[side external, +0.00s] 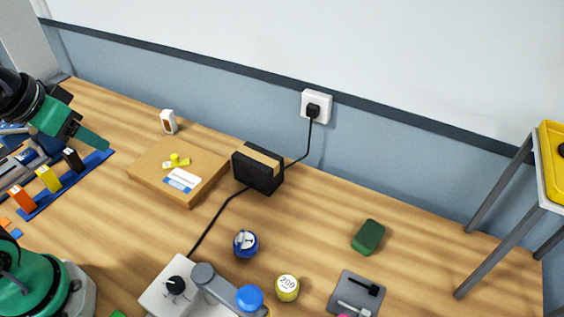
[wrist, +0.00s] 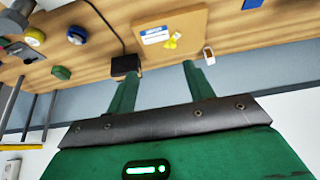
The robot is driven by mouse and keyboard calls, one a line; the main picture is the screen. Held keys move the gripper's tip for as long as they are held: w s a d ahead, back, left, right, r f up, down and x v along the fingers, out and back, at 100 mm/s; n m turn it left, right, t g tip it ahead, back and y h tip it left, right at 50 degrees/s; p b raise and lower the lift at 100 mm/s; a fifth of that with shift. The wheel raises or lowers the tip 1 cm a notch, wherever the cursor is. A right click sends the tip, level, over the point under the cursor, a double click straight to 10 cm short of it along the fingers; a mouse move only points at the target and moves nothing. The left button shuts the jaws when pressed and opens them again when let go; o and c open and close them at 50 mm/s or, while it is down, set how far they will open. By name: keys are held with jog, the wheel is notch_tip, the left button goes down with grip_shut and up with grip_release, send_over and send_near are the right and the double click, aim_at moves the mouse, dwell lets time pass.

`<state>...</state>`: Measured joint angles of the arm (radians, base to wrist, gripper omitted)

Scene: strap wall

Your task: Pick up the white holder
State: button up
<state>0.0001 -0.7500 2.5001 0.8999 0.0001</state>
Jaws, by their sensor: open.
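The white holder (side external: 168,122) is a small upright white block with a brown patch on its face. It stands on the wooden table near the wall, behind the cardboard box. In the wrist view the holder (wrist: 208,55) shows near the tip of the right-hand finger, apart from it as far as I can tell. My gripper (side external: 92,135) is at the left of the side view, raised above the table and left of the holder. Its green fingers are apart and empty in the wrist view (wrist: 160,68). Its far finger is hard to make out in the side view.
The flat cardboard box (side external: 178,172) carries a yellow item and label. A black box (side external: 258,169) has a cord to the wall socket (side external: 316,106). A blue rack (side external: 66,184) with coloured blocks lies below my gripper. A green block (side external: 368,237) sits right, with clear table around.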

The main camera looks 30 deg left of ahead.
jog(key=shift+w+r, duration=0.1)
jog(key=shift+w, duration=0.05)
jog(key=n+g, duration=0.3)
jog(key=g, duration=0.3)
send_over(167, 112)
jog(key=f, duration=1.5)
jog(key=shift+d+f, duration=0.2)
jog(key=shift+f, duration=0.2)
jog(key=shift+a+f, duration=0.15)
jog(key=shift+f, duration=0.1)
jog(key=shift+f, duration=0.15)
jog(key=shift+f, duration=1.2)
jog(key=shift+f, duration=0.1)
